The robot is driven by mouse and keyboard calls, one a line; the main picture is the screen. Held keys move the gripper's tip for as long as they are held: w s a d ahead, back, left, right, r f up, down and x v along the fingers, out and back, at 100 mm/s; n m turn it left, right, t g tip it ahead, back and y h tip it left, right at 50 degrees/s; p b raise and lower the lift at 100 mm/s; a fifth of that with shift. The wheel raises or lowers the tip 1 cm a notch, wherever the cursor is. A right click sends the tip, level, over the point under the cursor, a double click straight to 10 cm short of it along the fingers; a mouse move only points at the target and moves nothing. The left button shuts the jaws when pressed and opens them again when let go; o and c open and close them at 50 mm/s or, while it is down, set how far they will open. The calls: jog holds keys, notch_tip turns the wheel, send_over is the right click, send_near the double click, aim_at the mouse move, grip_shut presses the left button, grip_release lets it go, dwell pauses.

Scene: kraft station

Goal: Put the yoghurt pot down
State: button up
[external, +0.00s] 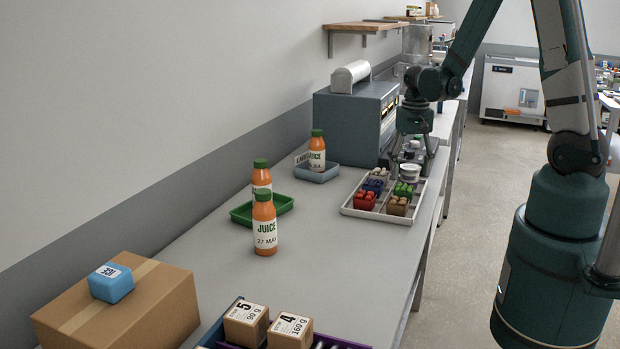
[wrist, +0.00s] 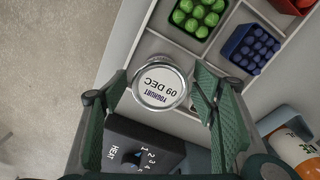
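The yoghurt pot (wrist: 160,87), with a round lid reading "YOGHURT 09 DEC", shows between my fingers in the wrist view. In the external view the pot (external: 410,172) is white and upright at the far end of the light tray (external: 372,213). My gripper (external: 412,156) points down just above the pot, its fingers spread wider than it. In the wrist view the fingers of my gripper (wrist: 160,78) stand on both sides of the pot, with narrow gaps. The pot's base is partly hidden.
The tray's other compartments hold small red, green, blue and brown punnets (external: 397,205). Juice bottles (external: 264,225), a green tray (external: 243,214) and a cardboard box (external: 120,305) are nearer.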

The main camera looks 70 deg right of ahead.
aim_at(410, 167)
jog(key=shift+r, duration=0.2)
dwell(0.3)
notch_tip(410, 167, up, 12)
jog(key=p, duration=0.1)
dwell(0.9)
dwell(0.6)
jog(key=w+a+r+n+t+h, duration=0.1)
jog(key=a+r+n+t, duration=0.15)
jog(key=a+r, duration=0.45)
jog(key=w+a+r+n+t, duration=0.1)
jog(key=w+a+r+n, duration=0.2)
jog(key=a, duration=0.7)
jog(key=s+a+r+n+t, duration=0.2)
jog(key=s+a+r+n, duration=0.1)
jog(key=a, duration=0.5)
jog(key=s+a+r+n+t+y, duration=0.1)
jog(key=s+a+r+n, duration=0.2)
jog(key=a, duration=0.5)
jog(key=shift+a+n+t, duration=0.2)
jog(key=shift+n+t, duration=0.15)
jog(key=shift+n, duration=0.2)
jog(key=shift+s, duration=0.1)
